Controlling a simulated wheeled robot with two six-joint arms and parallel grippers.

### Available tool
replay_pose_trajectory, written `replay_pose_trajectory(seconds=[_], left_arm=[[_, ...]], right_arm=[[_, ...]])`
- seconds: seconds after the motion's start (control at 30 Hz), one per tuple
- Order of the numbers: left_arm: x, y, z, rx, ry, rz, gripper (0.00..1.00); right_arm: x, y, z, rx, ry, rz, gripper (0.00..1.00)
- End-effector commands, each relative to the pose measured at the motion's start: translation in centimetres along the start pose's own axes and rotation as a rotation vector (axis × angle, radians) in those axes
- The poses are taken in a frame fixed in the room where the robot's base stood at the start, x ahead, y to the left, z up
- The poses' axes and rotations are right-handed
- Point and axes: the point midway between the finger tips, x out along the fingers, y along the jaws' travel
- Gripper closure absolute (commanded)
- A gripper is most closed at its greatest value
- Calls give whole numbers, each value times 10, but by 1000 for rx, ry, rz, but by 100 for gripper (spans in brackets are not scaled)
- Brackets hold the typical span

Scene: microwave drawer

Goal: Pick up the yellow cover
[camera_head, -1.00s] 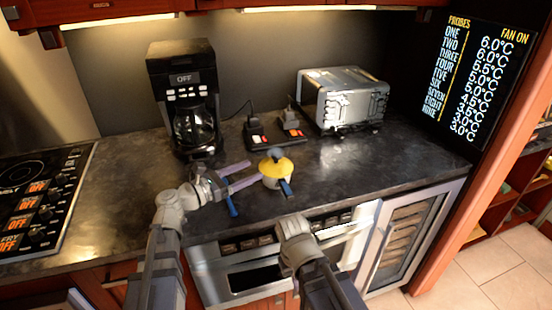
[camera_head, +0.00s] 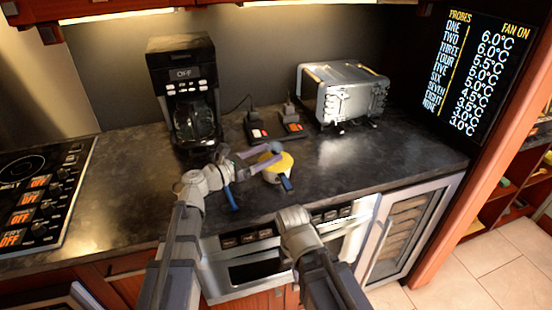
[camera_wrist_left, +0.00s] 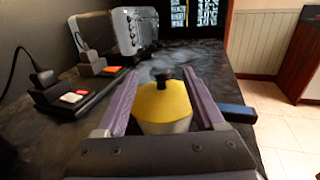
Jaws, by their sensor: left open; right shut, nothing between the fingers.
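The yellow cover (camera_head: 283,164) sits on a small pale pot on the dark counter. In the left wrist view the cover (camera_wrist_left: 162,101) is a yellow dome with a black knob (camera_wrist_left: 163,77) on top. My left gripper (camera_head: 274,152) is open, with its purple fingers reaching over the pot from the left. In the left wrist view its fingers stand on either side of the cover and knob, apart from the knob. A dark blue handle (camera_wrist_left: 237,113) sticks out to the pot's right. My right gripper (camera_head: 294,220) is shut and empty in front of the counter edge.
A coffee maker (camera_head: 184,85) stands behind my left gripper. A silver toaster (camera_head: 346,93) and two small black devices with a red (camera_head: 290,124) and a white-red (camera_head: 257,130) part are behind the pot. A cooktop (camera_head: 40,190) is left. The counter is clear right of the pot.

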Motion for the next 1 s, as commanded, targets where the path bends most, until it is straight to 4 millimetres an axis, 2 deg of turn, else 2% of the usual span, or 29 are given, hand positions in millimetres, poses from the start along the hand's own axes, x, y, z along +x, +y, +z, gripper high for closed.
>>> replay_pose_trajectory(seconds=[0.1,0.3,0.9,1.0], left_arm=[[11,0,-1,0,0,-1,29],[10,0,-1,0,0,0,30],[10,0,-1,0,0,0,98],[10,0,-1,0,0,0,100]], right_arm=[[1,0,0,0,0,0,100],[1,0,0,0,0,0,100],[1,0,0,0,0,0,100],[1,0,0,0,0,0,100]])
